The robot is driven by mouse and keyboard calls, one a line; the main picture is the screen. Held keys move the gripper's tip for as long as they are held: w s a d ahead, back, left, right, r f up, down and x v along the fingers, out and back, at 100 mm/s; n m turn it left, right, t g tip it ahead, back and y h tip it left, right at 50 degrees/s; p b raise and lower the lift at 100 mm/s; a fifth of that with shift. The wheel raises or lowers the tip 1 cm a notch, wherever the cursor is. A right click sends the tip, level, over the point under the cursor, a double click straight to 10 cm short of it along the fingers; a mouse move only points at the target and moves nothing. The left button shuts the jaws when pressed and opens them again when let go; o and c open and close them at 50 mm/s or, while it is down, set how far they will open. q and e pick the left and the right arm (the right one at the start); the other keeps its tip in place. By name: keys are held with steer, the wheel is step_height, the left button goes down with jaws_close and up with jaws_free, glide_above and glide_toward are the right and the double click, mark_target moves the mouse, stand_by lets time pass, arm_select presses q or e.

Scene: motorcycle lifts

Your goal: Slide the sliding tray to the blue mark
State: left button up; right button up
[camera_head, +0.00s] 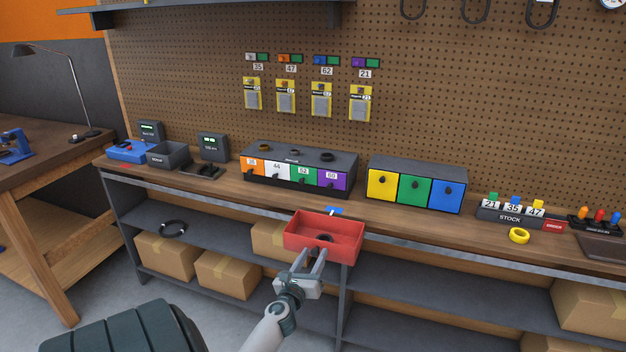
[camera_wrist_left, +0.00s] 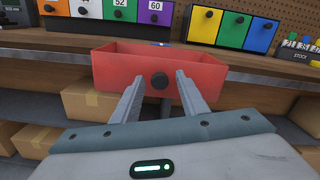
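The red sliding tray (camera_head: 338,240) sits at the front edge of the workbench, and its front wall with a round black knob (camera_wrist_left: 159,79) faces me in the left wrist view. A blue mark (camera_head: 333,210) shows on the bench just behind the tray's back rim; only a sliver of blue shows in the wrist view. My left gripper (camera_head: 313,254) is open in front of the tray. In the wrist view its fingertips stand to either side of the knob, with gaps visible; I cannot tell whether they touch the tray. My right gripper is not in view.
Behind the tray stand a numbered drawer unit (camera_head: 300,187) and a yellow, green and blue drawer unit (camera_head: 417,205). A yellow tape roll (camera_head: 519,236) and a stock rack (camera_head: 510,218) are to the right. Cardboard boxes (camera_head: 228,275) sit on shelves below.

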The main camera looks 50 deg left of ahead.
arm_select(q)
steer(key=shift+s, duration=0.1)
steer(key=b+v, duration=0.2)
steer(key=v, duration=1.5)
steer(key=shift+d, duration=0.2)
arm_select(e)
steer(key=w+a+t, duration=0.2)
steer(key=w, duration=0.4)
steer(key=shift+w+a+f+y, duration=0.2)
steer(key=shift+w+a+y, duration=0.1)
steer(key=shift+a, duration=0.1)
